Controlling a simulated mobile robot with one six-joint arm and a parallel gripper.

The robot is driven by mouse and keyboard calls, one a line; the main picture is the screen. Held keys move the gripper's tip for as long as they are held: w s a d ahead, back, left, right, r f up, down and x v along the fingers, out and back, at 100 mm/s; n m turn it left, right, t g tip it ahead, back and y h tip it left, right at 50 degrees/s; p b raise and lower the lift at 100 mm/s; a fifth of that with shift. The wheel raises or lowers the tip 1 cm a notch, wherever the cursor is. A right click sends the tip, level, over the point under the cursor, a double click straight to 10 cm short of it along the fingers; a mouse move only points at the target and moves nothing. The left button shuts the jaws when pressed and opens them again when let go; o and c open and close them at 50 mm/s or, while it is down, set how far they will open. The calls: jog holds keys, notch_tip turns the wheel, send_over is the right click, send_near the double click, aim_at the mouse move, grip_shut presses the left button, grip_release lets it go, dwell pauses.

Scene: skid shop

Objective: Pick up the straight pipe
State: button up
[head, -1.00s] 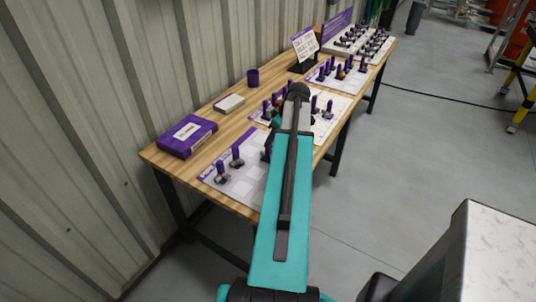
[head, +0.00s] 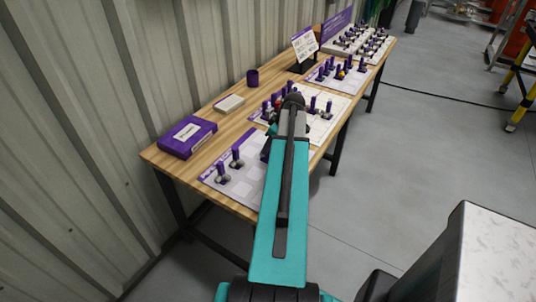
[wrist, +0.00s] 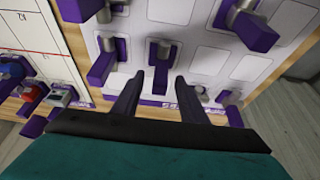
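In the wrist view, my gripper (wrist: 154,92) is open, its two dark fingers apart with nothing held. Several grey metal pipe fittings with purple upright tags stand on a white gridded mat (wrist: 180,13). One purple-tagged fitting (wrist: 161,58) is just beyond the gap between my fingertips; another (wrist: 102,66) is to the left. A larger grey fitting with a purple tag (wrist: 252,28) is at upper right. I cannot tell which one is the straight pipe. In the head view, my arm hides the gripper and part of the near mat (head: 242,190).
The wooden table (head: 150,153) runs along a corrugated wall. It holds a purple box (head: 187,137), a white box (head: 229,103), a purple cup (head: 253,77), a sign (head: 304,42) and more mats of fittings. Red and blue parts (wrist: 31,91) lie left in the wrist view.

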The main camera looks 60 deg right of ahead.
jog(key=shift+p+x, duration=0.3)
jog(key=shift+x, duration=0.85)
grip_shut()
